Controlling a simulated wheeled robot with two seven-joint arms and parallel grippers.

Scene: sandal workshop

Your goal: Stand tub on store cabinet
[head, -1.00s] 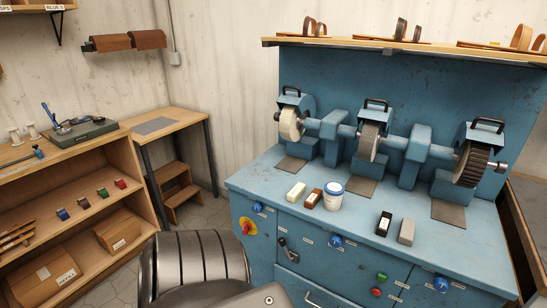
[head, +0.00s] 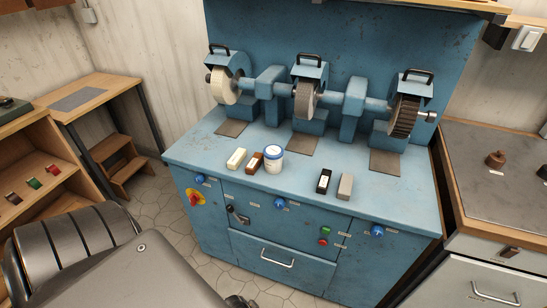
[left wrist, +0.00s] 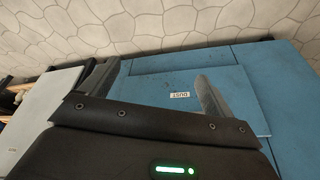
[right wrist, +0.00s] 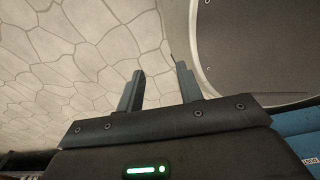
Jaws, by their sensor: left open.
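The tub (head: 273,163), white with a blue lid band, stands upright on the blue grinding bench (head: 215,155), right of a brown block. A grey cabinet (head: 490,262) with a dark top stands to the right of the bench; I cannot tell for sure that it is the store cabinet. My left gripper (left wrist: 158,92) is open and empty in the left wrist view, over the blue bench front with a "DUST" label. My right gripper (right wrist: 160,88) has its fingers apart and empty, above the stone floor. The head view does not show either gripper clearly.
White (head: 236,159), brown (head: 255,163), black (head: 324,181) and grey (head: 345,187) blocks lie near the tub. Grinding wheels stand behind it. A wooden table (head: 110,88) and shelf are at left.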

